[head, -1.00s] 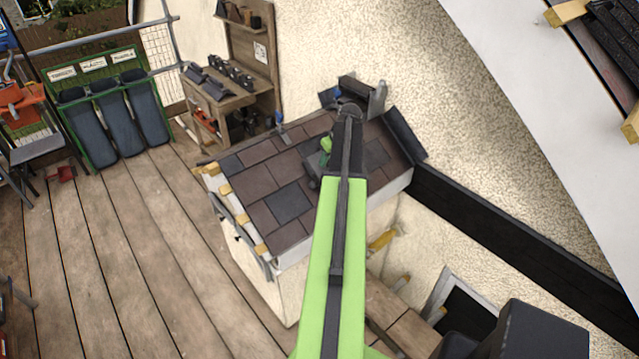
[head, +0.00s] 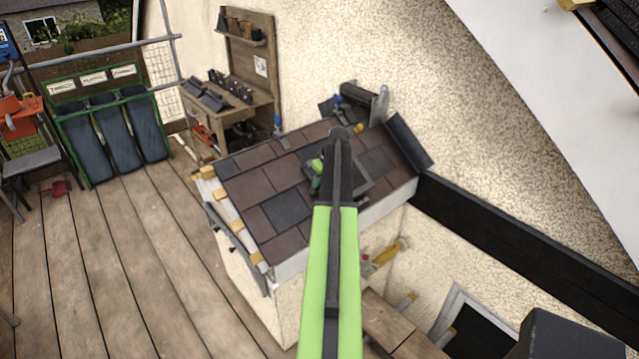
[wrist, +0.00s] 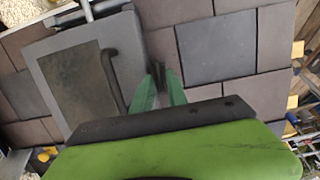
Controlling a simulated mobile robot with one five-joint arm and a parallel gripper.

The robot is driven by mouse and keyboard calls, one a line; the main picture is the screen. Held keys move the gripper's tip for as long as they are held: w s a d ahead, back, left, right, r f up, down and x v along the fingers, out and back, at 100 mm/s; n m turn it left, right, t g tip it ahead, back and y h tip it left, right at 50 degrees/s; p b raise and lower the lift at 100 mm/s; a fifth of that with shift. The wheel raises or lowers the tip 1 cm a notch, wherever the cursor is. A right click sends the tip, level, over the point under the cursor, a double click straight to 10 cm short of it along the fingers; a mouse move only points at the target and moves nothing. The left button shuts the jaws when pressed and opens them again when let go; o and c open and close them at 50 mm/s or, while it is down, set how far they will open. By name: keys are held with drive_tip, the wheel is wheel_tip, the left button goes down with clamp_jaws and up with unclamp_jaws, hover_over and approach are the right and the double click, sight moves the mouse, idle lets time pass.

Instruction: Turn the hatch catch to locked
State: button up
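The roof hatch (wrist: 52,50) is a grey frame with a dark, worn panel, at the left of the wrist view. In the head view the hatch (head: 372,184) lies on the small tiled roof, partly hidden behind my arm. A dark bent bar (wrist: 113,82) lies along the hatch's right side; I cannot tell for sure that it is the catch. My gripper (wrist: 161,76) has its green fingers slightly apart, just right of the hatch edge. I cannot tell whether they touch anything. In the head view my arm mostly hides the gripper (head: 316,182).
Brown and grey tiles (head: 285,207) surround the hatch. A dark ridge piece (head: 409,143) stands at the roof's right end. A workbench (head: 240,95) and a green rack (head: 112,128) stand behind. The plank deck (head: 130,260) at left is mostly clear.

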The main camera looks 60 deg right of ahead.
clamp_jaws()
drive_tip(key=shift+m, duration=0.3)
drive_tip(key=m, duration=0.3)
drive_tip(key=shift+s+d+f+y, duration=0.1)
drive_tip(key=shift+d+y, duration=0.05)
drive_tip(key=shift+y, duration=0.15)
drive_tip(key=m+t+b, duration=0.1)
drive_tip(key=m, duration=0.3)
drive_tip(key=m+b, duration=0.1)
drive_tip(key=m, duration=0.4)
drive_tip(key=m+t+y+b, duration=0.1)
drive_tip(key=m, duration=0.3)
drive_tip(key=shift+s+d+f+m+t, duration=0.1)
drive_tip(key=shift+s+f+m+t, duration=0.1)
drive_tip(key=shift+s+m+t, duration=0.15)
